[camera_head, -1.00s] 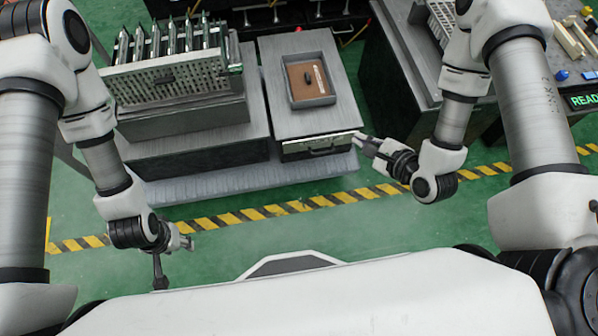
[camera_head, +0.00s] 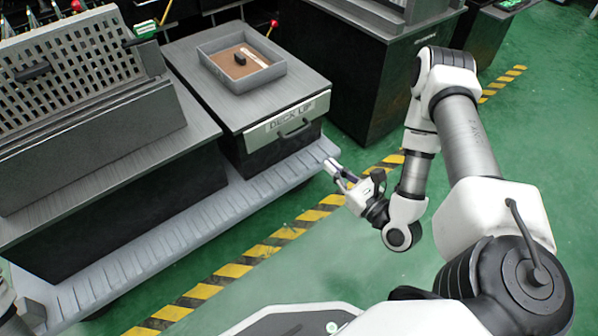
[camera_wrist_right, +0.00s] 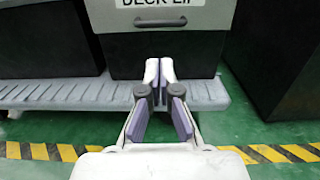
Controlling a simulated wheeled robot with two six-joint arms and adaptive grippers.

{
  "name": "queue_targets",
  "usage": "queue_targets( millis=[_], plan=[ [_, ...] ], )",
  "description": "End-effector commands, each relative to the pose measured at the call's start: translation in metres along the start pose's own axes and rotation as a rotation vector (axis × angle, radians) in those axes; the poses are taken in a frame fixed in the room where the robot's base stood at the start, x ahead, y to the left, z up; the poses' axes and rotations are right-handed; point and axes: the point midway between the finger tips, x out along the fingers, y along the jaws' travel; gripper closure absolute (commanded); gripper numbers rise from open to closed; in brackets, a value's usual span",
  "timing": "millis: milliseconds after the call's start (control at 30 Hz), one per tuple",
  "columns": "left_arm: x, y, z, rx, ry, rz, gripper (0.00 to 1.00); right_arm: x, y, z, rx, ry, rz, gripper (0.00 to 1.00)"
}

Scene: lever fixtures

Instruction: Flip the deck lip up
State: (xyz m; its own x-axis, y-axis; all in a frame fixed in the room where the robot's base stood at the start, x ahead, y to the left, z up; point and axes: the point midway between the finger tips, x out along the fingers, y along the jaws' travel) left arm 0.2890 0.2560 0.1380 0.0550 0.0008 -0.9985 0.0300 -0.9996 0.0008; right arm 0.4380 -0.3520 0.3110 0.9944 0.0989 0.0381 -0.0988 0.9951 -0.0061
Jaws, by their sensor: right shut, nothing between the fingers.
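The "DECK LIP" label (camera_head: 290,118) is on the front of a dark cabinet, above a dark bar handle (camera_head: 294,131). A long grey ribbed ledge (camera_head: 205,222) juts out low along the cabinet base and lies flat. The label (camera_wrist_right: 160,2), handle (camera_wrist_right: 160,23) and ledge (camera_wrist_right: 65,93) also show in the right wrist view. My right gripper (camera_head: 334,168) is shut and empty, in front of the cabinet near the ledge's right end. In the right wrist view its fingertips (camera_wrist_right: 160,66) point at the cabinet front below the handle. My left gripper is out of view.
A grey tray (camera_head: 243,80) with a brown bottom sits on the cabinet top. A perforated grey rack (camera_head: 70,75) stands at left. Another dark cabinet (camera_head: 365,90) stands to the right. The green floor with a yellow-black stripe (camera_head: 262,252) is clear.

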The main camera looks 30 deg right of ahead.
Motion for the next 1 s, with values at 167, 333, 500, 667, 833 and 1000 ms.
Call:
queue_targets(
  millis=[167, 333, 500, 667, 833, 1000],
  plan=[
    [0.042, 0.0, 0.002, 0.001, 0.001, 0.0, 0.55, -0.006, -0.007, -0.045, 0.001, 0.007, -0.022, 1.0],
    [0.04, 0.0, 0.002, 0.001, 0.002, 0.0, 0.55, -0.007, -0.006, -0.044, 0.001, 0.008, -0.021, 1.0],
    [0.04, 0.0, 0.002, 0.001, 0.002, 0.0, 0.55, -0.006, -0.006, -0.043, 0.0, 0.009, -0.02, 1.0],
    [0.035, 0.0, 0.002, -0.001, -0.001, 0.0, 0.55, 0.001, -0.006, -0.042, -0.002, 0.009, -0.017, 1.0],
    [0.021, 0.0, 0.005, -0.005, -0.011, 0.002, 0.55, 0.028, -0.005, -0.039, -0.005, 0.007, -0.014, 1.0],
    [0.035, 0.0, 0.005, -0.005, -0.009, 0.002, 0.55, 0.066, -0.007, -0.048, -0.002, 0.001, -0.018, 1.0]
  ],
)
